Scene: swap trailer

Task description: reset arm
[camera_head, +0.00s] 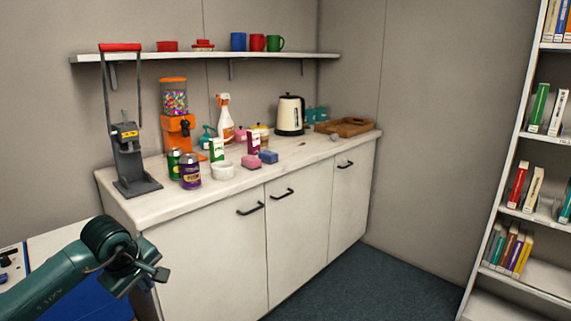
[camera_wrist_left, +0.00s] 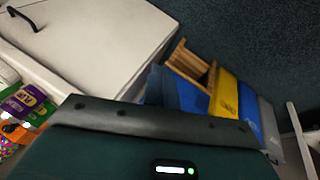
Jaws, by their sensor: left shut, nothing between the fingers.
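My left arm comes in from the lower left in the head view. Its gripper (camera_head: 153,275) is shut and empty, in front of the left end of the white cabinet (camera_head: 205,257) and below the counter top. In the left wrist view the dark body of the gripper fills the bottom, and its fingertips cannot be made out there. My right gripper does not show in either view.
The counter (camera_head: 120,192) holds a purple can (camera_head: 190,172), a candy dispenser (camera_head: 179,131), a kettle (camera_head: 290,115) and a wooden tray (camera_head: 345,127). A bookshelf (camera_head: 509,187) stands at the right. The floor (camera_head: 345,290) between is clear.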

